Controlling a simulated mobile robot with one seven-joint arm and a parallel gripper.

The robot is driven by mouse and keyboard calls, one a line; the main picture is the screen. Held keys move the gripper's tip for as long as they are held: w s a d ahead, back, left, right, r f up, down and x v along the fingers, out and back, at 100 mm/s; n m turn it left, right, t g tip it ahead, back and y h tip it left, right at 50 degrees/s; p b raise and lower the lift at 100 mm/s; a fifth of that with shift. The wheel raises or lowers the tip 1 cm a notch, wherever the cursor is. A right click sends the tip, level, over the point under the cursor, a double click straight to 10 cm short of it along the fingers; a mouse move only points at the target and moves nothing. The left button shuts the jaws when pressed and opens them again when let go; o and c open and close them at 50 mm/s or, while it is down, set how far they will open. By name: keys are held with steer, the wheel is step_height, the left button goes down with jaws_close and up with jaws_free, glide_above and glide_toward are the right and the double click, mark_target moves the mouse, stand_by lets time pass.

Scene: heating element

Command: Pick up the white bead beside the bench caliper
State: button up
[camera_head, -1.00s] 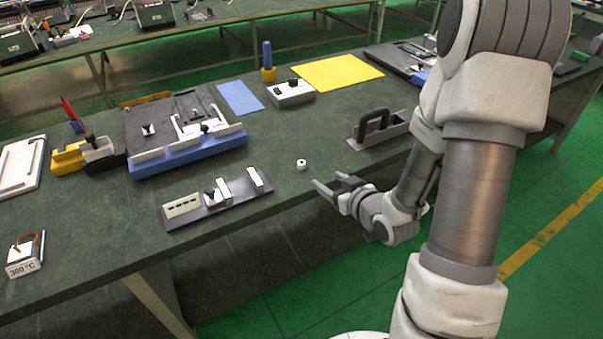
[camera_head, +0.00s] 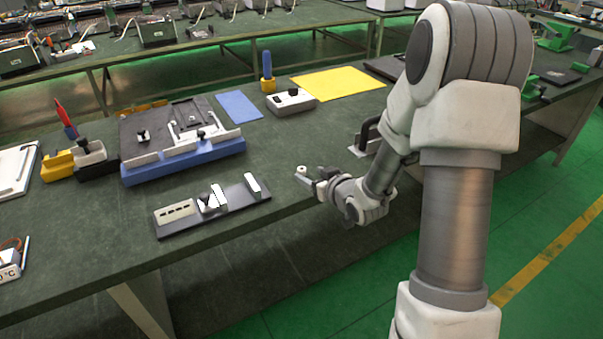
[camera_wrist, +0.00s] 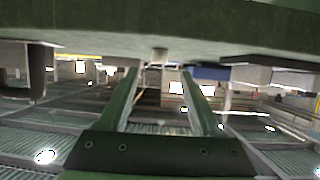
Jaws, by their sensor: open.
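The small white bead (camera_head: 301,169) stands on the green bench near its front edge. It also shows in the wrist view (camera_wrist: 160,55), small and ahead, between the lines of the two fingers. My gripper (camera_head: 312,178) is open and empty at the bench edge, its fingertips close to the bead in the head view. In the wrist view my gripper (camera_wrist: 160,72) has its fingers spread, with the bead beyond the tips. The likely bench caliper, a dark plate with white jaws and a pale scale panel (camera_head: 212,205), lies left of the bead.
A black-handled grey block (camera_head: 365,145) stands right of the bead, partly hidden by my arm. A blue-edged fixture (camera_head: 185,160), a grey box (camera_head: 291,101) and a yellow sheet (camera_head: 338,83) lie farther back. The bench around the bead is clear.

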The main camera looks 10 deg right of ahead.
mark_target(303, 171)
steer(key=x, duration=0.5)
steer(key=shift+d, duration=0.1)
jaws_close()
